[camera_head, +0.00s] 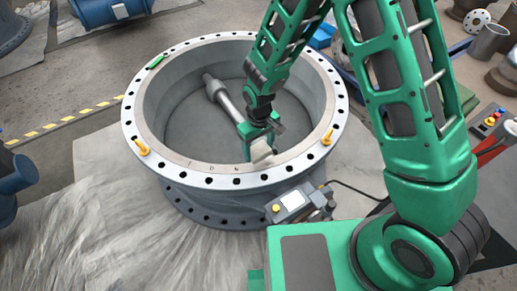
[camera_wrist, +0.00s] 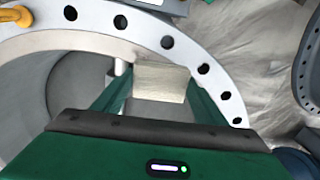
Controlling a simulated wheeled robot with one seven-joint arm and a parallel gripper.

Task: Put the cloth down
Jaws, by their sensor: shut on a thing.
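A small beige cloth (camera_head: 262,153) is held at the near inner edge of a large grey butterfly valve's flange (camera_head: 205,172). My gripper (camera_head: 262,138) is shut on the cloth, reaching down inside the valve ring from above. In the wrist view the cloth (camera_wrist: 160,83) sits between the two green fingers, against the flange (camera_wrist: 92,25) behind it. I cannot tell whether the cloth touches the metal. The disc and a grey shaft (camera_head: 226,103) lie inside the ring, partly behind my arm.
Orange eyebolts stand on the rim at left (camera_head: 142,147) and right (camera_head: 327,138). A green item (camera_head: 155,62) lies on the rim's far left. A small device with a screen (camera_head: 292,202) is at the near right. Bare flange runs along the left.

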